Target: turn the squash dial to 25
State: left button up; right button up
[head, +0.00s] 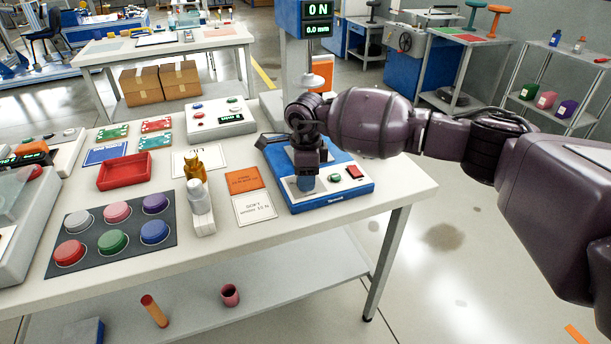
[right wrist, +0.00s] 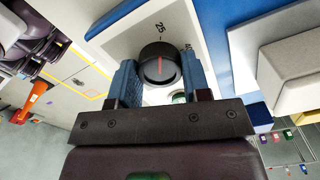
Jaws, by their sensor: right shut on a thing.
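The squash dial (right wrist: 159,62) is a dark round knob with a red pointer line in the right wrist view. A printed "25" with a tick stands just above it, and the red line points up roughly toward that mark. Another label at its right is partly hidden by a finger. My right gripper (right wrist: 161,82) is shut on the dial, one blue finger on each side. In the head view my right gripper (head: 306,180) points down onto the blue and white machine base (head: 330,197) and hides the dial. My left gripper is not in view.
Green and red buttons (head: 354,172) sit on the base right of my gripper. Left of the base lie an orange card (head: 244,178) and a white card (head: 254,209), then bottles (head: 200,205). The table's right edge is close by.

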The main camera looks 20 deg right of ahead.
dwell(0.3)
jog(key=o, duration=0.9)
jog(key=shift+r+p, duration=0.55)
jog(key=shift+r, duration=4.9)
